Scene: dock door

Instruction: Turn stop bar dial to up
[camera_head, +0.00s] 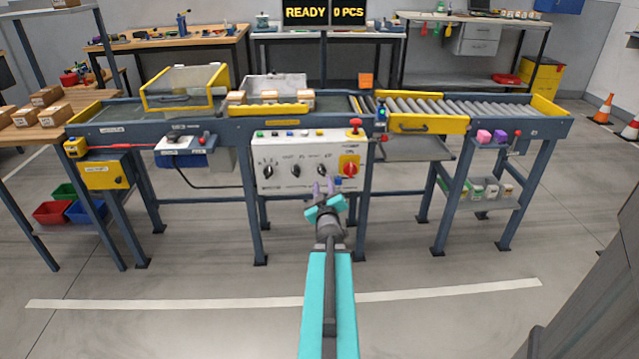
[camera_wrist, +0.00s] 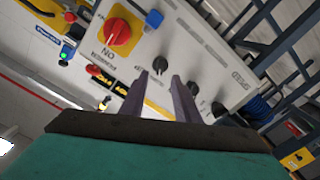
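A white control panel (camera_head: 309,150) on the front of the conveyor carries three black dials in a row: left (camera_head: 267,171), middle (camera_head: 296,170) and right (camera_head: 323,169). Their labels are too small to tell which is the stop bar dial. My gripper (camera_head: 324,187) is just below the right dial in the head view. In the wrist view my gripper (camera_wrist: 160,77) is open and empty. The right dial (camera_wrist: 160,65) shows just beyond the gap between the fingertips. The middle dial (camera_wrist: 191,88) is beside one finger. Contact cannot be told.
A red knob on a yellow plate (camera_head: 350,168) is right of the dials, and a red emergency button (camera_head: 355,123) stands on the panel top. Small coloured buttons line its upper edge. A roller conveyor with a yellow gate (camera_head: 428,124) is right. The floor in front is clear.

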